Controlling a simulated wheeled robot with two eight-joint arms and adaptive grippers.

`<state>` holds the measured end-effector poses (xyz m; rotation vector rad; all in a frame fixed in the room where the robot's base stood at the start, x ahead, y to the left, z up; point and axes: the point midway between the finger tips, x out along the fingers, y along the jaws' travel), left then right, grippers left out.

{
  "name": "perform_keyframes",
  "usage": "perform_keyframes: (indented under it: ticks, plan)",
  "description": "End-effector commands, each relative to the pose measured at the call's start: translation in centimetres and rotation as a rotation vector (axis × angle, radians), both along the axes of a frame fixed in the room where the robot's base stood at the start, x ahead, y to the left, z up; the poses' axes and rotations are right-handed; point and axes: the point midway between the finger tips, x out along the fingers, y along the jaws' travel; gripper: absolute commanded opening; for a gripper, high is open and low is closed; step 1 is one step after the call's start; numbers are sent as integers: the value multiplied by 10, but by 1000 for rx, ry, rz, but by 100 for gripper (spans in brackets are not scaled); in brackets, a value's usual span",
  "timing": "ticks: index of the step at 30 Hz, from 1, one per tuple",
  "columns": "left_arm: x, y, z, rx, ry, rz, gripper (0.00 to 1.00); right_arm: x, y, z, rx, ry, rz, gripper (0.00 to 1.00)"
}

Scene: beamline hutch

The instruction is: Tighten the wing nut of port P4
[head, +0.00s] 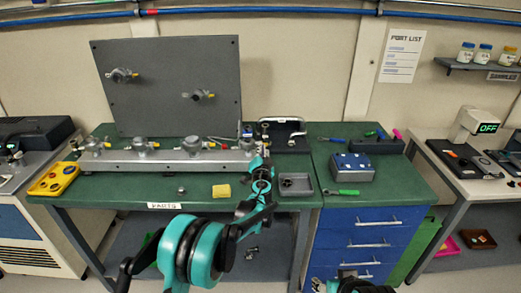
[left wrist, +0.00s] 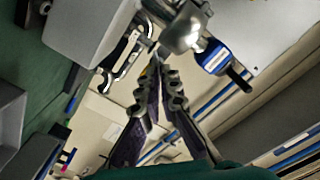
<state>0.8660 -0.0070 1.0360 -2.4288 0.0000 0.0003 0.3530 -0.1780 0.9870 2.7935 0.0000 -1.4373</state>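Several metal ports sit along a grey rail (head: 165,161) on the green bench, and two more are on the upright grey panel (head: 172,80). My left gripper (head: 262,150) is at the rail's right end. In the left wrist view its fingertips (left wrist: 160,72) are close together beside a rounded metal port body (left wrist: 184,30) with a blue-and-white label (left wrist: 215,57) and a dark handle (left wrist: 238,80). A small yellowish bit shows at the tips; I cannot tell whether they grip a wing nut. No port number is readable. My right gripper (head: 350,284) is partly cut off below.
A yellow case (head: 54,179) is at left. A blue box (head: 352,167) and green-handled tool (head: 342,192) are at right.

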Motion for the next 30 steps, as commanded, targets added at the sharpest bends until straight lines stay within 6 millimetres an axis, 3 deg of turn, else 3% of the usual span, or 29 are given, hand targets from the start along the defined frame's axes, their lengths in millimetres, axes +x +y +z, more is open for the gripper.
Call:
perform_keyframes:
  ticks: [30]
  plan:
    - [-1, -5, -11, 961, 0, -2, 0, 0, 0, -4, 0, 0, 0, 53]
